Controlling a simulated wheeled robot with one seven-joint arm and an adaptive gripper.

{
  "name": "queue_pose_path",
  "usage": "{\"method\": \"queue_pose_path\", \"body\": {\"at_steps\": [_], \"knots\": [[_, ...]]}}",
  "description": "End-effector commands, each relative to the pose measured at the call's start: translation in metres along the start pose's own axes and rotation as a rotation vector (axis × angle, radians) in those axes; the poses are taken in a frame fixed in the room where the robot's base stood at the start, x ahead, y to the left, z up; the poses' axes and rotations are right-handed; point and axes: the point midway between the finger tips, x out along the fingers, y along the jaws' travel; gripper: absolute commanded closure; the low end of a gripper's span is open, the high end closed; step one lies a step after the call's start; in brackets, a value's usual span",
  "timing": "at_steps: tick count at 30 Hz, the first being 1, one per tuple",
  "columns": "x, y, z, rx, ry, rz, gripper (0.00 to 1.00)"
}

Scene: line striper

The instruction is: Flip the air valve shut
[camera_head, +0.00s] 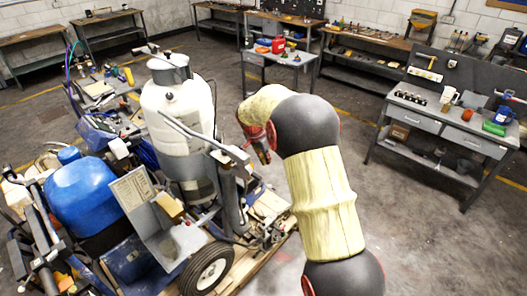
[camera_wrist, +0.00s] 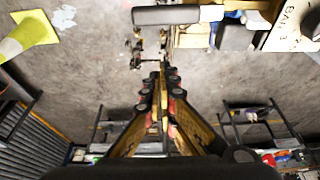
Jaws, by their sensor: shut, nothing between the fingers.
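The line striper fills the left of the head view, with a white tank (camera_head: 180,112), a blue tank (camera_head: 82,195) and a black wheel (camera_head: 207,272). I cannot pick out the air valve with certainty. Small dark metal fittings (camera_wrist: 137,48) show just beyond and left of my fingertips in the wrist view; I cannot tell whether the valve is among them. My gripper (camera_head: 265,150) hangs to the right of the white tank, above the floor, partly hidden by my arm. In the wrist view my gripper (camera_wrist: 163,68) has its fingers together, with nothing between them.
A dark grey bar (camera_wrist: 165,15) crosses the top of the wrist view, beyond my fingertips. A grey handle arm (camera_head: 190,133) juts out from the striper towards my gripper. Workbenches (camera_head: 455,135) line the walls.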

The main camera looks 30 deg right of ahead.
Motion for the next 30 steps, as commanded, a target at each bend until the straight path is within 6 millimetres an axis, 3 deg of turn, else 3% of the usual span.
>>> {"method": "queue_pose_path", "body": {"at_steps": [3,5,12,30], "knots": [[0.022,0.001,0.000,0.001,-0.002,0.002,1.00],[0.012,-0.001,0.012,-0.003,0.000,-0.002,1.00],[0.005,0.000,0.034,-0.001,0.000,-0.001,1.00],[0.006,0.001,0.040,0.019,0.000,0.006,1.00]]}}
